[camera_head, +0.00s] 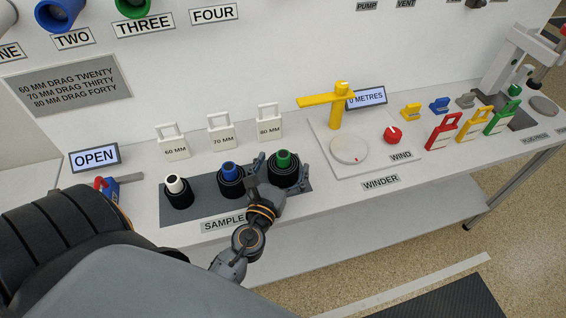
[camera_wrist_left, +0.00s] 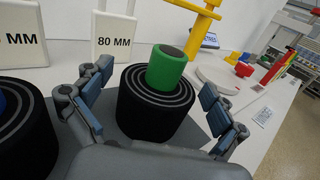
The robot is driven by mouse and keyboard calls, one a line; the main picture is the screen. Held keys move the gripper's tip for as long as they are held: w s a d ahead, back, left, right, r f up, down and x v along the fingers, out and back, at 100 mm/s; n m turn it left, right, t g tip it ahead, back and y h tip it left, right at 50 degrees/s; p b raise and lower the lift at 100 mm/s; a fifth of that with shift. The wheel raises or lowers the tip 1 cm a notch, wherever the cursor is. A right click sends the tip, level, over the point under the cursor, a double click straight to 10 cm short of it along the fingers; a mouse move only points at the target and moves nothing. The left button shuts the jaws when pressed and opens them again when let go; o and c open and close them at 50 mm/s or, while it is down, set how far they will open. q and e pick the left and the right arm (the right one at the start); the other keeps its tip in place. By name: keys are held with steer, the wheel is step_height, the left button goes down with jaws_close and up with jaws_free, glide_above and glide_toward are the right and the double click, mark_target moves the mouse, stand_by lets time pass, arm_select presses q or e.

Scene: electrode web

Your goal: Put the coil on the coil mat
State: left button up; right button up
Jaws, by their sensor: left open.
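Three black coils stand upright on a dark grey mat (camera_head: 206,197) behind a label that reads SAMPLE, its end covered. They have a white core (camera_head: 174,183), a blue core (camera_head: 229,170) and a green core (camera_head: 284,160). My left gripper (camera_head: 279,167) is open at the green-cored coil. In the left wrist view its fingers spread to either side of this coil (camera_wrist_left: 150,112), with the coil between them. I cannot tell whether they touch it. I cannot tell which surface is the coil mat. My right gripper is not in view.
White tags for 60 MM (camera_head: 173,150), 70 MM (camera_head: 221,139) and 80 MM (camera_head: 269,128) stand behind the coils. The winder plate (camera_head: 378,163), with a yellow arm (camera_head: 336,110) and red knob (camera_head: 393,134), lies to the right. The bench front between is clear.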

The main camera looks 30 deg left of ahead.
arm_select(q)
steer(key=shift+r, duration=0.25)
steer(key=b+v, duration=0.1)
steer(key=v, duration=0.2)
steer(key=b+v, duration=0.2)
steer(key=v, duration=0.2)
steer(key=b+v, duration=0.1)
steer(key=v, duration=0.3)
steer(key=shift+f, duration=0.3)
steer(key=shift+s+d+r+b, duration=0.15)
steer(key=shift+s+r+b, duration=0.05)
steer(key=shift+s+b, duration=0.2)
